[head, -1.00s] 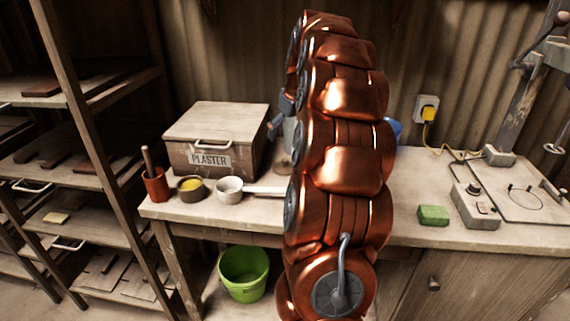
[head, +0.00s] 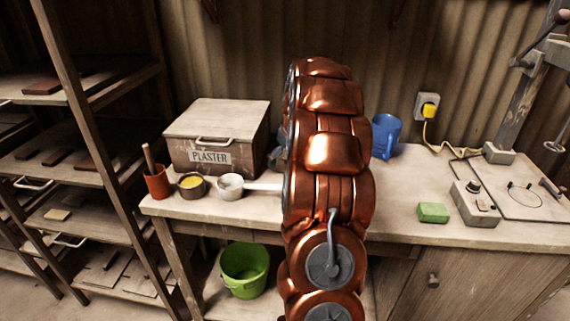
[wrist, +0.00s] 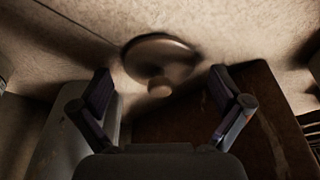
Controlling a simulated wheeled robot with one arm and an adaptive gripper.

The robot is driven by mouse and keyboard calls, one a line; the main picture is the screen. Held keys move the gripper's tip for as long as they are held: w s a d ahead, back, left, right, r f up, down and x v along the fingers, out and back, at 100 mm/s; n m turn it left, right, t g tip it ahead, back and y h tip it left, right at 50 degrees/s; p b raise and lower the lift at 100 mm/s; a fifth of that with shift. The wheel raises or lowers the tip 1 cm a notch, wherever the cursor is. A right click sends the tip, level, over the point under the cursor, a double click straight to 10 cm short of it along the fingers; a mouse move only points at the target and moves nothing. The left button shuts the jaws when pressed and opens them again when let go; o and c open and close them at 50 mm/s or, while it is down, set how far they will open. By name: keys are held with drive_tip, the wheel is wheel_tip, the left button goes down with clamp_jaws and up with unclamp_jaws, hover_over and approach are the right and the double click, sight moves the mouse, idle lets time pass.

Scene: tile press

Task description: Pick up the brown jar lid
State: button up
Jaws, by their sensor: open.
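In the wrist view a round brown lid (wrist: 150,58) with a small knob lies on a pale surface, somewhat blurred. My gripper (wrist: 160,82) is open and empty, its two fingers apart to the left and right of the lid's near side. The knob shows between the fingertips. I cannot tell how much height is left between fingers and lid. In the head view my copper-coloured arm hides the lid and the gripper.
A plaster box (head: 216,139), terracotta pot (head: 157,183), bowl with yellow contents (head: 192,186) and white ladle (head: 231,187) stand on the bench's left. A blue jug (head: 386,136), green block (head: 433,212) and control box (head: 474,205) are on the right. A dark brown surface (wrist: 275,130) lies beside the right finger.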

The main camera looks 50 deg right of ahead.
drive_tip(key=shift+c, duration=0.4)
drive_tip(key=c, duration=1.2)
